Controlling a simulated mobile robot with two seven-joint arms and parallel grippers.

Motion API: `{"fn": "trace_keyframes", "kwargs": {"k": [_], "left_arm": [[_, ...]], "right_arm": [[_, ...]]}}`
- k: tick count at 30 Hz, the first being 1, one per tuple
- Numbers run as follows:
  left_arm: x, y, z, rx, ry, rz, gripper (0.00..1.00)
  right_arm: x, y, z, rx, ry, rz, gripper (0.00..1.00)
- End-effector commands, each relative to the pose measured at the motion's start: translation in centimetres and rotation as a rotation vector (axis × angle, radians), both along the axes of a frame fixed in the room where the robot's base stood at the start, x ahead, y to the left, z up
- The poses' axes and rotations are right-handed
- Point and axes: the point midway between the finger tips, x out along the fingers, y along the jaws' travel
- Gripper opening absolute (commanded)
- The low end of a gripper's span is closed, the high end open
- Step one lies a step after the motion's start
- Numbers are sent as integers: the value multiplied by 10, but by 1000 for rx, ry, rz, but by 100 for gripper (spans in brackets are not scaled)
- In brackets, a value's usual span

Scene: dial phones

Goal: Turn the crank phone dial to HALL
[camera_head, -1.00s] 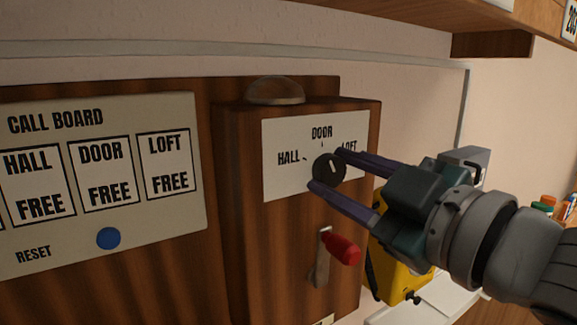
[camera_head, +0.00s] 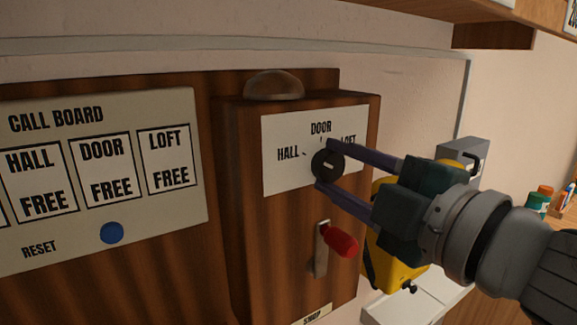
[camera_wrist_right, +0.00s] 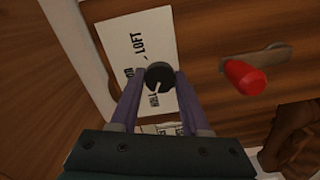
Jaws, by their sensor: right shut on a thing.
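The crank phone is a wooden wall box with a white label plate (camera_head: 290,178) reading HALL, DOOR and LOFT. Its round black dial (camera_head: 327,166) sits below DOOR. My right gripper (camera_head: 326,165) comes in from the right and is shut on the dial, one finger above and one below. The right wrist view shows the dial (camera_wrist_right: 159,75) between the fingertips, its white pointer line slanting toward the HALL lettering. In the head view the line looks nearly level. The gripper partly covers LOFT. My left gripper is not in view.
A red-handled crank (camera_head: 340,240) sticks out below the dial, close under the gripper. A bell dome (camera_head: 274,85) tops the box. A call board (camera_head: 100,170) with a blue button (camera_head: 111,233) is on the left. A yellow object (camera_head: 395,262) stands behind my arm.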

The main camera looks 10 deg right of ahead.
Motion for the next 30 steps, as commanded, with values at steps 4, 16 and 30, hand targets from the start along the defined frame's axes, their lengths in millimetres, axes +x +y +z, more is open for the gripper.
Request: {"fn": "trace_keyframes", "kwargs": {"k": [4, 16, 30], "left_arm": [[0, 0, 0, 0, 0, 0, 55], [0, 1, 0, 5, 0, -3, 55], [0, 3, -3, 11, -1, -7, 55]], "right_arm": [[0, 0, 0, -6, -4, 2, 0], [0, 0, 0, -5, -3, 2, 63], [-6, -3, -2, -5, -1, -1, 76]]}}
